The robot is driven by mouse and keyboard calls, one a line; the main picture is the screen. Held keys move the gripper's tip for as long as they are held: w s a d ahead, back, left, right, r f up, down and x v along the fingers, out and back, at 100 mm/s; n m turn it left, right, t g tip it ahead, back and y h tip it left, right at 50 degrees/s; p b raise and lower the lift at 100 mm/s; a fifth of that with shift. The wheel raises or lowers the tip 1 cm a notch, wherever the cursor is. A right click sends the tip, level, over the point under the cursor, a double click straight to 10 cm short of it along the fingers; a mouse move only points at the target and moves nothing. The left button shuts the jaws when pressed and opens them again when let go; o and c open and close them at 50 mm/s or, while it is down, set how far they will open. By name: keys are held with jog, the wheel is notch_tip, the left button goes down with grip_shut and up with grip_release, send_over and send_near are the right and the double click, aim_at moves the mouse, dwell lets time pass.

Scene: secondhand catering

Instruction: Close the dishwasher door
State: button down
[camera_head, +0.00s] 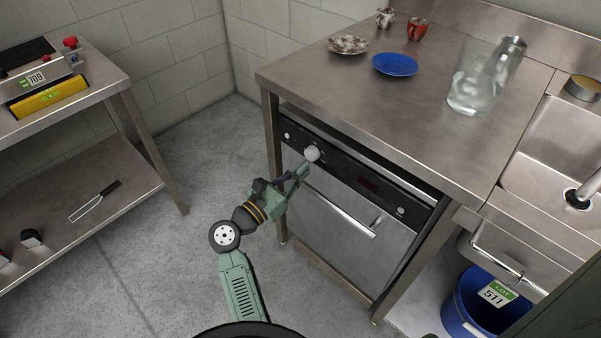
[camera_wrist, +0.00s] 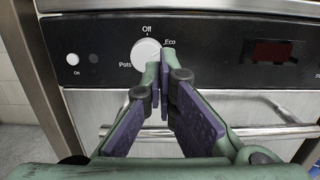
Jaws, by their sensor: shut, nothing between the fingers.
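The dishwasher stands under the steel counter. Its door (camera_head: 335,225) is a steel panel with a bar handle (camera_head: 340,210), and it looks upright below the black control panel (camera_head: 365,182). I cannot tell whether it is fully flush. In the wrist view the door (camera_wrist: 95,108) and its handle (camera_wrist: 270,133) lie behind and below my fingers. My gripper (camera_head: 304,168) is shut and empty in front of the door's upper left part. In the wrist view its fingertips (camera_wrist: 161,80) overlap the lower right of the white dial (camera_wrist: 145,54); contact is unclear.
The counter (camera_head: 400,130) holds a blue plate (camera_head: 395,64), a speckled plate (camera_head: 348,44), cups and a glass jug (camera_head: 472,85). A sink (camera_head: 555,150) and blue bucket (camera_head: 470,305) are at right. A steel shelf (camera_head: 70,220) stands left. Floor between is clear.

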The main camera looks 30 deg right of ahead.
jog(key=r+b+v, duration=0.1)
jog(key=b+v, duration=0.2)
jog(key=v, duration=0.8)
jog(key=shift+a, duration=0.2)
